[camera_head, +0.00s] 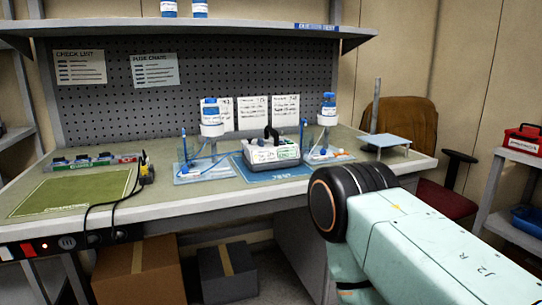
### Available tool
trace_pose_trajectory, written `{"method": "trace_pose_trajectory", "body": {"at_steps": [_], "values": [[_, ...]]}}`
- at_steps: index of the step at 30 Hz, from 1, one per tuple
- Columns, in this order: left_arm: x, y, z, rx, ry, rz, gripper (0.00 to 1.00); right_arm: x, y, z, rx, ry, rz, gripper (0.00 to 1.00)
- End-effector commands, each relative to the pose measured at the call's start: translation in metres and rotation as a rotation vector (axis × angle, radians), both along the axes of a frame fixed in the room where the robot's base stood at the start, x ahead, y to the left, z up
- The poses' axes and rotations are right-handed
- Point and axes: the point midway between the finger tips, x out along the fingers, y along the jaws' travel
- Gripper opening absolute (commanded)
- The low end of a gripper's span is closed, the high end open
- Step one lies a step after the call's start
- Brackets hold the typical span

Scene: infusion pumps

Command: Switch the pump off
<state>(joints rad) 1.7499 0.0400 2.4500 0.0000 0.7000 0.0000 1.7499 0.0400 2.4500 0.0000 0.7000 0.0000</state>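A white infusion pump (272,154) with a black handle or hose on top sits upright on a blue mat (288,173) in the middle of the workbench. Green labels show on its front. Its switch and any lit indicator are too small to tell. My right arm reaches in from the lower right as a mint-green link with a black joint, in front of the bench and to the right of the pump. Its gripper is not visible. My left gripper is not in view.
Stands with blue-capped bottles, left (211,116) and right (328,107), flank the pump, with blue tubing. A small raised platform (384,141) is on the right. A green cutting mat (72,193) and a parts tray (92,162) are on the left. An office chair (408,124) stands behind.

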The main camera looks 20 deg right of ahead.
Motion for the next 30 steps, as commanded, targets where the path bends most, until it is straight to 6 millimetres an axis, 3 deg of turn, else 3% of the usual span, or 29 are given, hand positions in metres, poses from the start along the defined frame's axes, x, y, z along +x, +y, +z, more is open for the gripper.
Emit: {"method": "trace_pose_trajectory", "body": {"at_steps": [3,17,30], "values": [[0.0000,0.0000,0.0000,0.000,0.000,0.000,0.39,0.0000,0.0000,0.0000,0.000,0.000,0.000,0.00],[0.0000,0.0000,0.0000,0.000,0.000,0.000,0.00,0.0000,0.0000,0.0000,0.000,0.000,0.000,0.00],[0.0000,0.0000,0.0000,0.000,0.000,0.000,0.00,0.0000,0.0000,0.0000,0.000,0.000,0.000,0.00]]}}
